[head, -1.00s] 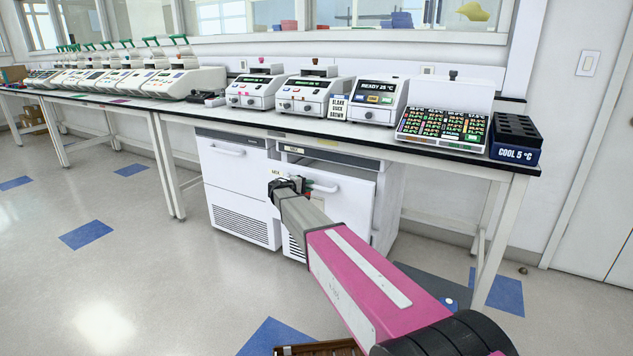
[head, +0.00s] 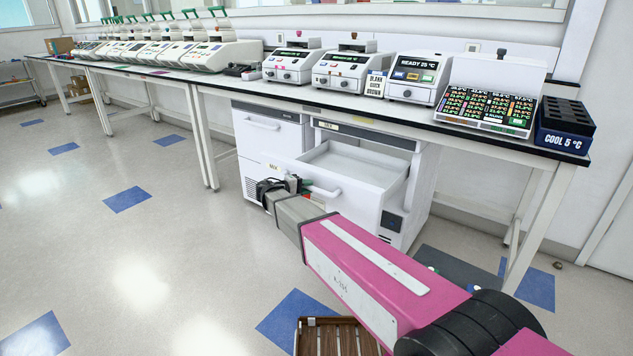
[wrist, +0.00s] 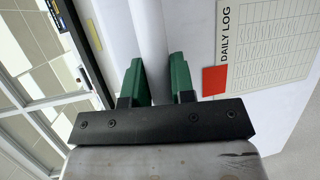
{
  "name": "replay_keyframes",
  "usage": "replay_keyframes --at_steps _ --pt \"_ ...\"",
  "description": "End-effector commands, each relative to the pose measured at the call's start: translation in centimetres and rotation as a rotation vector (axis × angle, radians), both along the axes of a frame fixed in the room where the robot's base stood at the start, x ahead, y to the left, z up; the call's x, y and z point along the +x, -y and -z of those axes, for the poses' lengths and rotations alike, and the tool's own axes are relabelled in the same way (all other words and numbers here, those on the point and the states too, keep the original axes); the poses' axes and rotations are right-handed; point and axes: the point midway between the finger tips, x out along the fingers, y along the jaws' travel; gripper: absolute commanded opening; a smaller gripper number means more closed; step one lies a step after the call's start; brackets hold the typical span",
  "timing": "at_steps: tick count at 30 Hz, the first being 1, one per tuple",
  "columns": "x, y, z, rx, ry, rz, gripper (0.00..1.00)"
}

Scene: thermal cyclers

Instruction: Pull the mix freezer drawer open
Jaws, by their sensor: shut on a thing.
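The mix freezer drawer (head: 352,164) is pulled well out of the right-hand white freezer (head: 410,188) under the bench. Its shallow white interior shows and looks empty. A label reading MIX is on the left of its front. My gripper (head: 300,186) is at the drawer's white bar handle (head: 322,191). In the wrist view my gripper's two green fingers (wrist: 157,82) stand on either side of the white handle bar (wrist: 150,50), shut on it. The drawer front, partly hidden by my arm, carries a DAILY LOG sheet (wrist: 265,45) and a red square.
A second white freezer (head: 268,140), shut, stands at the left. The bench (head: 330,102) above holds several thermal cyclers (head: 292,66), a display panel (head: 488,108) and a dark COOL 5 °C block (head: 565,128). A brown slatted crate (head: 335,338) is low in front. Floor at left is clear.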

Motion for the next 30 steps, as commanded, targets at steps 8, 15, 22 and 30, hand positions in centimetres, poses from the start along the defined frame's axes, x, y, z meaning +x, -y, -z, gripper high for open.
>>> replay_keyframes --at_steps 8,15,22,30 --pt "-2.6 -1.8 0.0 0.003 -0.002 0.0 0.0" --pt "-2.9 -2.1 0.1 0.002 0.0 0.002 0.0" --pt "-2.9 -2.1 0.1 0.002 0.0 0.002 0.0" --pt "-2.9 -2.1 0.0 0.001 -0.001 0.001 0.48"
